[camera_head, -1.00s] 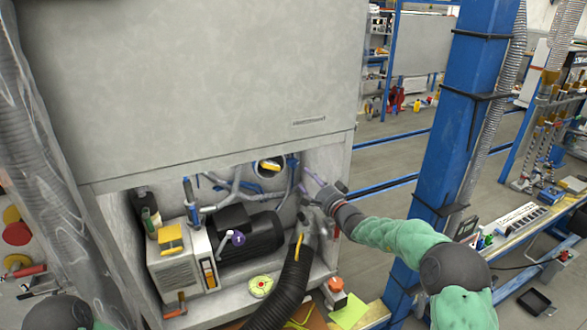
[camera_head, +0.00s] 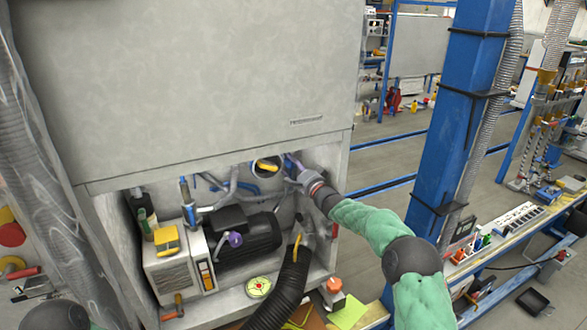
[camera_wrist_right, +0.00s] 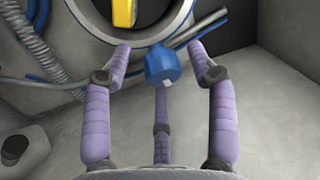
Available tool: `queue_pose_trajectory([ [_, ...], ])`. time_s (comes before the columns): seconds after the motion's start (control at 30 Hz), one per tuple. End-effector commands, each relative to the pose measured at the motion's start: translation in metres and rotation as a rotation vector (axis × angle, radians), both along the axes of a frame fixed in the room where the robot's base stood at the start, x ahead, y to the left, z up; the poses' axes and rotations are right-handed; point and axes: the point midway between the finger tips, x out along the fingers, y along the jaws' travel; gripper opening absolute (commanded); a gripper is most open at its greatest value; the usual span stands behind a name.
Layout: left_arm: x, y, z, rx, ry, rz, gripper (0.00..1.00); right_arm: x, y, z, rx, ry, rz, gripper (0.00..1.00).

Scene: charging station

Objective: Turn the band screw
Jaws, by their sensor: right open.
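A blue faceted knob, which looks like the band screw (camera_wrist_right: 162,66), shows in the right wrist view just below a round metal-rimmed opening. My right gripper (camera_wrist_right: 158,52) has purple fingers spread apart. Two fingertips stand either side of the knob and a third finger is below it; I see gaps at both sides, so it is not clasped. In the head view my right gripper (camera_head: 292,167) reaches into the cabinet bay beside the round opening, and its fingers partly hide the knob. My left gripper is out of the head view; only part of that arm shows at the lower left.
A yellow part (camera_wrist_right: 124,12) sits inside the round opening. Grey and blue hoses (camera_wrist_right: 38,48) run beside it. In the bay stand a dark motor (camera_head: 258,232) and a black corrugated hose (camera_head: 288,285). The cabinet's upper panel (camera_head: 200,85) overhangs the bay.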

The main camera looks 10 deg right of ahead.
Motion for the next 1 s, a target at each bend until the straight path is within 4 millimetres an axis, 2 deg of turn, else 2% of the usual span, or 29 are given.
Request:
queue_pose_trajectory([
  [0.1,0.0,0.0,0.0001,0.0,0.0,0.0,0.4,0.0,0.0001,0.0,0.0,0.0,0.0,0.58],
  [0.13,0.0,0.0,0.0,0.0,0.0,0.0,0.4,-0.0001,0.0001,0.0,0.0,0.0,0.0,0.55],
  [0.3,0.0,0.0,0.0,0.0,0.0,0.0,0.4,-0.0002,0.0004,0.0,0.0,0.0,0.001,0.07],
  [0.67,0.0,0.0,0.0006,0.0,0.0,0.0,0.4,-0.0005,0.002,0.0016,0.026,0.02,0.003,0.06],
  [1.0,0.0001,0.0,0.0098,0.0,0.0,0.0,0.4,-0.0006,0.0031,0.0069,0.182,0.157,0.004,0.06],
])
